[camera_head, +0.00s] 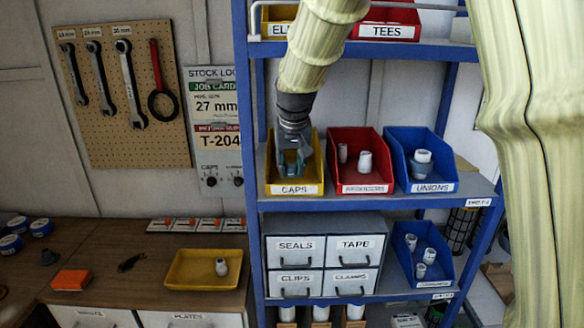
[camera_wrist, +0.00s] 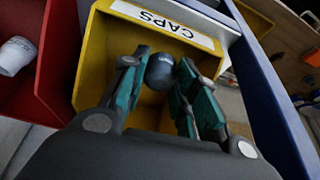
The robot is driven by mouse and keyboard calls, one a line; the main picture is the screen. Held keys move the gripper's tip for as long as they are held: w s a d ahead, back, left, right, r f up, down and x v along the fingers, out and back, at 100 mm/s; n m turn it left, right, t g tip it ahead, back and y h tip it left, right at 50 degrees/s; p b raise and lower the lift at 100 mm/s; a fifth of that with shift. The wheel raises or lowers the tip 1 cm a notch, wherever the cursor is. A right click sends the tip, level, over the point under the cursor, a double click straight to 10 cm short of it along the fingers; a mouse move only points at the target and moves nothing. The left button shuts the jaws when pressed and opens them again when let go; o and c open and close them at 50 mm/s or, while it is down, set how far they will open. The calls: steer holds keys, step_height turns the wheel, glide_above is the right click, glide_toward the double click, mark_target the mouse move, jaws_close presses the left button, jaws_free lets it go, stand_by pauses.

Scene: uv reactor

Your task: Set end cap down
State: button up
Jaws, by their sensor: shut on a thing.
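My gripper (camera_head: 292,162) reaches down into the yellow bin labelled CAPS (camera_head: 296,189) on the blue shelf rack. In the wrist view, my gripper (camera_wrist: 161,75) has its teal-padded fingers on either side of a dark grey, rounded end cap (camera_wrist: 160,70). The fingers are shut on the cap. The cap is over or inside the CAPS bin (camera_wrist: 92,62), near its front wall. I cannot tell whether it touches the bin floor. In the head view the cap is hard to make out between the fingers.
A red bin (camera_head: 361,190) with white fittings stands right of the CAPS bin, then a blue UNIONS bin (camera_head: 434,188). The rack's blue upright (camera_head: 250,120) stands close on the left. Below are drawers (camera_head: 323,258). A yellow tray (camera_head: 190,280) with one pale fitting lies on the wooden counter.

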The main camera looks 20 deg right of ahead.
mark_target(293, 163)
steer(key=shift+w+d+f+p, duration=0.1)
steer(key=shift+w+d+p, duration=0.15)
steer(key=shift+w, duration=0.3)
steer(key=shift+w+d+f+p, duration=0.1)
steer(key=shift+w+d, duration=0.15)
steer(key=shift+w, duration=0.3)
step_height(293, 163, down, 2)
steer(key=shift+s+f+p, duration=0.1)
steer(key=shift+f+p, duration=0.1)
steer(key=shift+p, duration=0.95)
steer(key=shift+f, duration=0.55)
steer(key=o, duration=0.8)
steer(key=shift+f, duration=0.1)
steer(key=shift+c, duration=0.2)
